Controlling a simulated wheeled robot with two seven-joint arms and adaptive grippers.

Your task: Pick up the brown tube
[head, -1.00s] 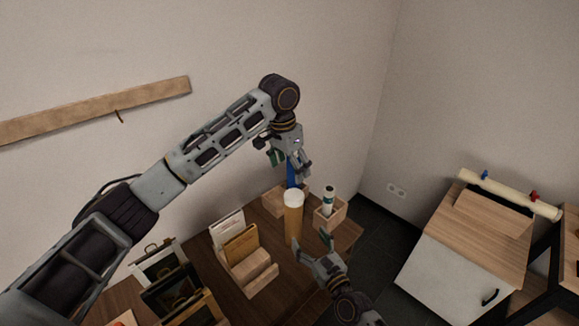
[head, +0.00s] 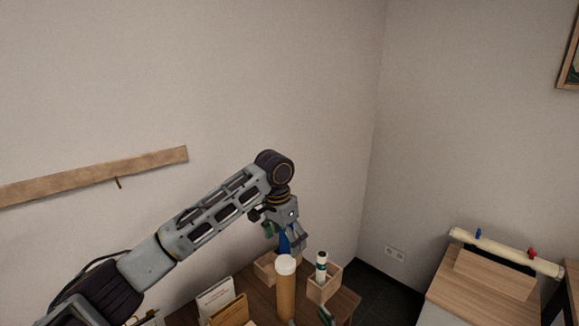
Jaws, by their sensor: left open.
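The brown tube (head: 286,298) with a white cap stands upright on the wooden table, its lower end cut off by the bottom of the head view. My left gripper (head: 286,240) is open above and behind the tube's cap in the picture, with its fingers pointing down. A blue object (head: 285,244) shows by its fingers; I cannot tell whether they touch it.
A wooden box (head: 324,284) holding a white bottle (head: 321,264) stands right of the tube. Another wooden box (head: 265,268) is behind it. Books (head: 217,301) stand to the left. A side cabinet (head: 484,281) with a roll on top is at right.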

